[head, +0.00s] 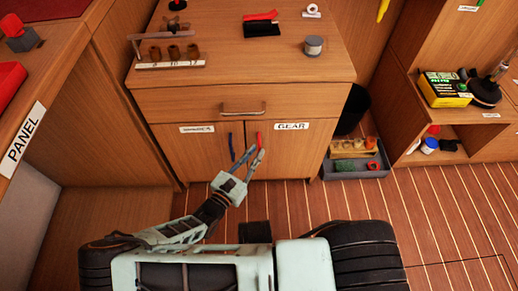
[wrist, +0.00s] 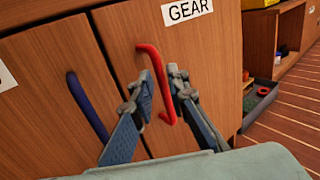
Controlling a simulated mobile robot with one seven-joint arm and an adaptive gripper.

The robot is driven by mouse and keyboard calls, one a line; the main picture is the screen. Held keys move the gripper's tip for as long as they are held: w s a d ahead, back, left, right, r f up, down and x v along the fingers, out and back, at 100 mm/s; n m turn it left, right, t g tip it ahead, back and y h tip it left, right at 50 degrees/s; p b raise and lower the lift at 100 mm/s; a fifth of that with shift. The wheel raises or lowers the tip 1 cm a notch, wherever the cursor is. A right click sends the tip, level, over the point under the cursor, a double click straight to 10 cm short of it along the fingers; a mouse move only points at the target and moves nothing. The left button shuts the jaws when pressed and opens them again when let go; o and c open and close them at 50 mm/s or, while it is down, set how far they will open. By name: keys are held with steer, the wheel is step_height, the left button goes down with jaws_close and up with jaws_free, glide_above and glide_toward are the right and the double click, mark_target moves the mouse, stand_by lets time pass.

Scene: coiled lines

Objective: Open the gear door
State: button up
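The gear door (head: 292,158) is the right door of the wooden cabinet, under a label reading GEAR (wrist: 188,10). It looks shut, flush with the left door (head: 190,150). Its red handle (wrist: 157,82) is a vertical bar, and it also shows in the head view (head: 260,140). My gripper (wrist: 162,92) is open, with one finger on each side of the red handle's lower part. I cannot tell whether either finger touches it. The blue handle (wrist: 88,106) of the left door is just left of my gripper.
A drawer with a metal handle (head: 243,111) is above the doors. A grey tray with jars (head: 352,170) sits on the floor right of the cabinet. An open shelf (head: 425,150) stands further right. The striped floor (head: 440,215) right of my base is clear.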

mark_target(259, 148)
steer(key=shift+x, duration=1.6)
steer(key=shift+c, duration=0.2)
jaws_close()
steer(key=shift+s, duration=0.25)
